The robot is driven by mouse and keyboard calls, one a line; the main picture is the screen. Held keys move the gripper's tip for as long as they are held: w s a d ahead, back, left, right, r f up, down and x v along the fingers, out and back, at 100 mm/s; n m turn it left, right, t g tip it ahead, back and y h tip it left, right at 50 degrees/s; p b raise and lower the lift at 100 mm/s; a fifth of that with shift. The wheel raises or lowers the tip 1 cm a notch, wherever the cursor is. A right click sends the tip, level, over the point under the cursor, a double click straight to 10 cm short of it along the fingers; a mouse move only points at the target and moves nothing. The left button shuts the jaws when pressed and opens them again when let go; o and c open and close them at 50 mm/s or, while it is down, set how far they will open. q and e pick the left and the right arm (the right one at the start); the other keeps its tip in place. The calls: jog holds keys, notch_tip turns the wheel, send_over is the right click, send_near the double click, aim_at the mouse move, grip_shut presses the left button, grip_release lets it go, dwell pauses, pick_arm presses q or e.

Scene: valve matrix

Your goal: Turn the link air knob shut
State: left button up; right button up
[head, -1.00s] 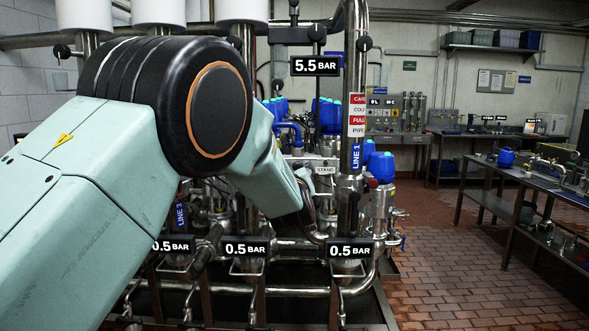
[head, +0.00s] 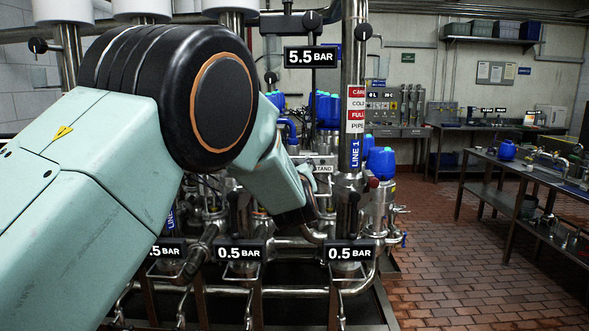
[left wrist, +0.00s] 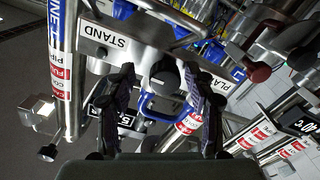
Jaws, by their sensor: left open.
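In the left wrist view a dark round knob (left wrist: 165,76) sits on a metal plate (left wrist: 130,52), between a STAND label (left wrist: 102,36) and a partly covered label starting PLA (left wrist: 228,80). I take it for the link air knob. My left gripper (left wrist: 161,88) is open, with its two dark fingers on either side of the knob. I cannot tell whether they touch it. In the head view the STAND label (head: 322,168) shows just past my left wrist, which hides the knob and the fingers. My right gripper is not in view.
Vertical pipes, such as the LINE 1 pipe (head: 354,110), and blue-topped valves (head: 380,163) crowd around the plate. A blue handle (left wrist: 147,108) lies close to the left finger in the wrist view. A workbench (head: 530,175) stands at right, beyond open tiled floor (head: 450,260).

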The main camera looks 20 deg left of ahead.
pick_arm(q)
jog(key=shift+w, duration=0.15)
jog(key=shift+a, duration=0.25)
jog(key=shift+s+a+r, duration=0.1)
jog(key=shift+s+a, duration=0.15)
jog(key=shift+s, duration=0.1)
jog(key=shift+s+a+r, duration=0.1)
jog(key=shift+s+r, duration=0.05)
jog(key=shift+s, duration=0.15)
jog(key=shift+c, duration=0.4)
jog(key=shift+s+r, duration=0.1)
jog(key=shift+s, duration=0.05)
jog(key=shift+c, duration=0.7)
jog(key=shift+w+d+f, duration=0.2)
jog(key=shift+w+d, duration=0.2)
jog(key=shift+d, duration=0.1)
jog(key=c, duration=0.3)
jog(key=shift+w+f, duration=0.1)
jog(key=shift+w, duration=0.05)
jog(key=shift+c, duration=0.8)
jog(key=shift+a, duration=0.3)
jog(key=c, duration=0.3)
grip_shut()
jog(key=shift+d, duration=0.2)
